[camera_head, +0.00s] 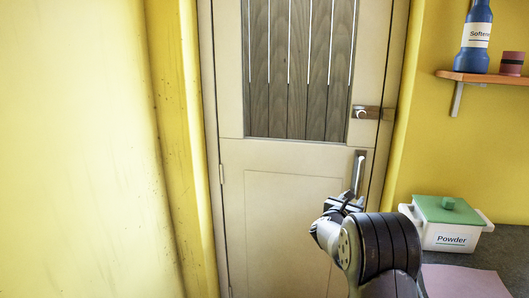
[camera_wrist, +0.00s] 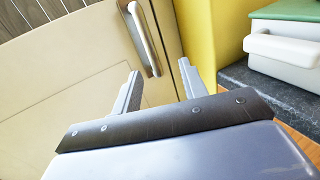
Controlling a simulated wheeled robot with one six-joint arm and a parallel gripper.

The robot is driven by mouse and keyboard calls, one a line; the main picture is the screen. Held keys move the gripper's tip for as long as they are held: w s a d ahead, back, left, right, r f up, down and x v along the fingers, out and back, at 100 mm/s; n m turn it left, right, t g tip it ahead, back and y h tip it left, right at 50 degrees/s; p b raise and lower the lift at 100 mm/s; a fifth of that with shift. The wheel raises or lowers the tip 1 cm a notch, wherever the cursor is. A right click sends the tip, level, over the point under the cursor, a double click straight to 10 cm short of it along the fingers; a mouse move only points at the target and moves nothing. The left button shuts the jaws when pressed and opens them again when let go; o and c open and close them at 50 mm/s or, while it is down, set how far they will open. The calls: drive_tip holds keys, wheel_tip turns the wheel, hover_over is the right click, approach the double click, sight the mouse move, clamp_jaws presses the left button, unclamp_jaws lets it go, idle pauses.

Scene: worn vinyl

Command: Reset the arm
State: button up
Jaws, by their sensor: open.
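My arm reaches forward from the bottom of the head view, in front of a closed cream door (camera_head: 270,165). My gripper (camera_head: 345,200) is at the end of it, just below the door's vertical metal handle (camera_head: 358,172). In the wrist view my gripper (camera_wrist: 160,82) has its two fingers spread apart, with nothing between them. The handle (camera_wrist: 143,38) shows beyond the fingertips, toward the upper middle. The fingers appear apart from the handle.
A white box with a green lid labelled Powder (camera_head: 450,224) stands on the dark counter (camera_head: 505,248) at right. A pink sheet (camera_head: 462,282) lies in front of it. An orange shelf (camera_head: 485,77) holds a blue bottle (camera_head: 476,38). Yellow wall (camera_head: 80,150) fills the left.

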drive_tip(key=b+v, duration=0.1)
drive_tip(key=v, duration=0.3)
drive_tip(key=shift+s+a, duration=0.15)
